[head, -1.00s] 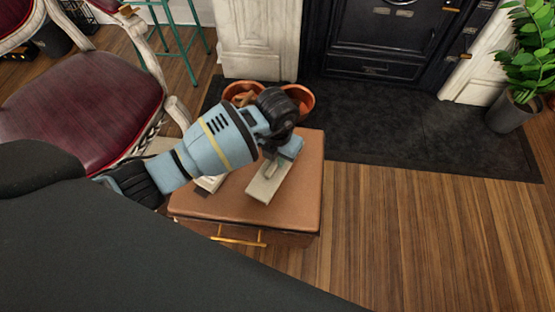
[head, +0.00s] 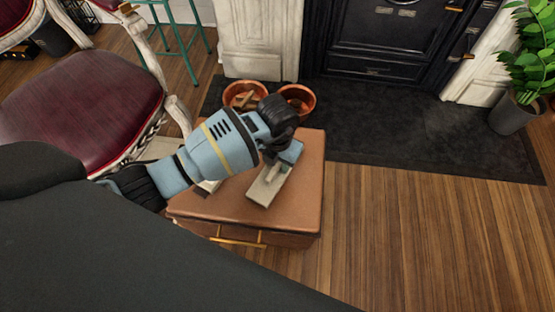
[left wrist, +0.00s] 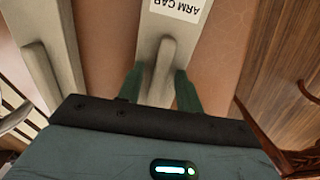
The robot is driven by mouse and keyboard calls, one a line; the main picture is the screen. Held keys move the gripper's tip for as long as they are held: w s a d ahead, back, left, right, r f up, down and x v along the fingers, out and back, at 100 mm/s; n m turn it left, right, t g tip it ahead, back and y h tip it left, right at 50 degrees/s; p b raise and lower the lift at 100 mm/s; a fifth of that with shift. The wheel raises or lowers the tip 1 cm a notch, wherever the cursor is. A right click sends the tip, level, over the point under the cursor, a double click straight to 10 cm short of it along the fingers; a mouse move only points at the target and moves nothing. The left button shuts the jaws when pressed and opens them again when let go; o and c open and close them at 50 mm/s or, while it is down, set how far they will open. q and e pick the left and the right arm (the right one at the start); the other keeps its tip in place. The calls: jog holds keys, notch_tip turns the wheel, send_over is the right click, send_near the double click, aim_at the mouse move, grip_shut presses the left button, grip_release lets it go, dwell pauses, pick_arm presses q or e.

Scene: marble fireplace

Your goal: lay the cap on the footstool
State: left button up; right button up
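The cap (head: 264,189) is a pale grey slab with a raised grip bar, on or just above the brown leather top of the footstool (head: 305,190). In the left wrist view the cap (left wrist: 175,48) shows a white label reading "ARM CAP". My left gripper (head: 286,158) is over the cap's far end. In the left wrist view its two green fingertips (left wrist: 160,84) stand on either side of the grip bar, with small gaps showing, so it looks open. Contact under the cap is hidden. My right gripper is out of view.
A second similar pale slab (left wrist: 45,65) lies left of the cap, mostly hidden by my arm in the head view. Two terracotta pots (head: 244,95) stand behind the footstool. A burgundy chair (head: 80,110) is at left. The wooden floor at right is clear.

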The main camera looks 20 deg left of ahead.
aim_at(278, 163)
pick_arm(q)
notch_tip(278, 163, up, 12)
jog(key=p, duration=0.4)
jog(key=shift+r, duration=0.2)
